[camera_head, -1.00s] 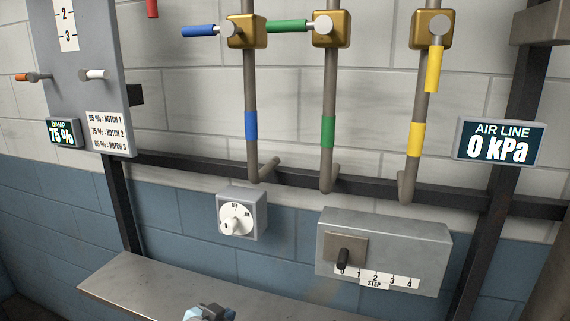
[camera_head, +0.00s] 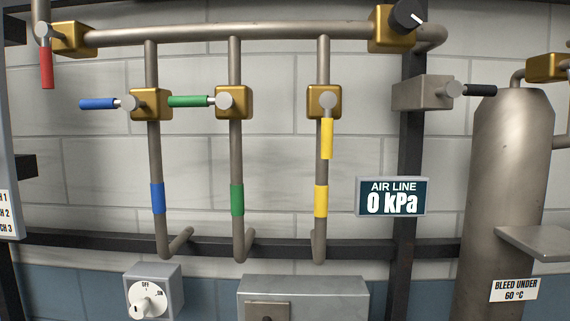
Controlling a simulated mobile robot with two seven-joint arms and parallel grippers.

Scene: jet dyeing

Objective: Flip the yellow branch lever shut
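The yellow branch lever (camera_head: 327,138) hangs straight down from its brass valve (camera_head: 314,102), in line with its pipe. A yellow band (camera_head: 321,201) marks that pipe below it. The blue lever (camera_head: 98,104) and the green lever (camera_head: 188,101) both point left, across their pipes. Neither of my grippers is in the head view.
A red lever (camera_head: 46,63) hangs down at upper left. A black knob (camera_head: 408,16) and a black lever (camera_head: 480,90) sit at upper right, near a large tank (camera_head: 500,190). The air line display (camera_head: 391,197) reads 0 kPa. A dial box (camera_head: 153,291) is below.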

